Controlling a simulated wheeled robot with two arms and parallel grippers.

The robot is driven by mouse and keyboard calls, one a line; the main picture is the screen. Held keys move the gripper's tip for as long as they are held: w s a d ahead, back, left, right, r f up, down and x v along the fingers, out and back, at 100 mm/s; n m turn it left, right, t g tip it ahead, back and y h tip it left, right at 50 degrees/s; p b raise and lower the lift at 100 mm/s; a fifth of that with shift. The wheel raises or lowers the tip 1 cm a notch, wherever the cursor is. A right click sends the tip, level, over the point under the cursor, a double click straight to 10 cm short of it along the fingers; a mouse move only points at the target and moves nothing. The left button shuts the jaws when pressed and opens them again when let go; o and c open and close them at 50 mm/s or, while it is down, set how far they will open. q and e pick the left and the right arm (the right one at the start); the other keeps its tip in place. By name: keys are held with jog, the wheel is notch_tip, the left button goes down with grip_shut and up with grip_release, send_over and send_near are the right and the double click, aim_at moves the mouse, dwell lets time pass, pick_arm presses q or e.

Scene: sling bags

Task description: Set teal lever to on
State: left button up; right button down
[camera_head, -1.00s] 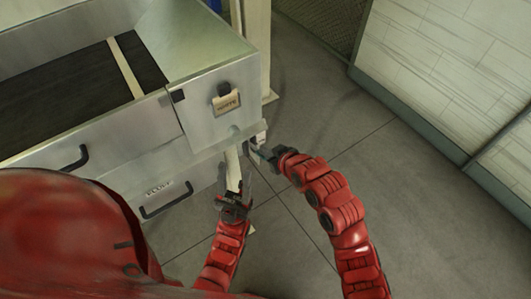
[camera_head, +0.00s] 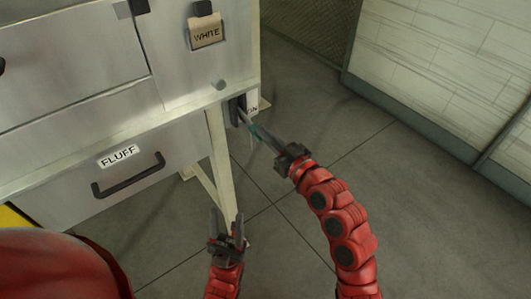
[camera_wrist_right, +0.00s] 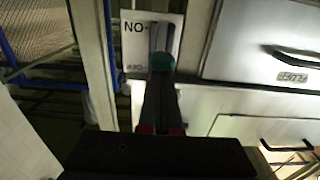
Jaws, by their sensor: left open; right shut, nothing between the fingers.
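The teal lever (camera_head: 257,133) sticks out from a marked plate (camera_head: 252,102) on the side of the metal cabinet, with its teal end at my right fingertips. In the right wrist view, the teal end (camera_wrist_right: 162,62) lies directly ahead of my right gripper (camera_wrist_right: 160,88), partly hidden by the fingers. I cannot tell whether they touch. The plate (camera_wrist_right: 135,42) there shows upside-down ON at the top and OFF lower down. My right gripper (camera_head: 270,139) is shut and empty. My left gripper (camera_head: 226,222) is open and empty, low in front of the cabinet leg.
The cabinet (camera_head: 185,60) has a tag marked WHITE (camera_head: 207,32) and a FLUFF drawer (camera_head: 125,165) with a black handle. A pale leg (camera_head: 221,160) stands beneath its corner. The tiled floor (camera_head: 400,200) at right is open, up to a pale wall (camera_head: 450,60).

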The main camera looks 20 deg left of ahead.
jog(key=shift+w+a+f+t+y+b, duration=0.15)
jog(key=shift+f+t+y+b, duration=0.7)
jog(key=shift+b, duration=2.6)
jog(key=shift+w+a+f+t+y+b, duration=0.2)
jog(key=shift+f+y+b, duration=0.7)
jog(key=shift+b, duration=2.5)
jog(key=shift+s+f+h, duration=0.1)
jog(key=shift+f+h, duration=0.15)
jog(key=shift+h, duration=0.1)
notch_tip(320, 180, up, 4)
jog(key=s+d+p, duration=0.1)
jog(key=d+p, duration=0.1)
jog(key=v, duration=1)
jog(key=shift+s, duration=0.2)
jog(key=shift+a, duration=0.1)
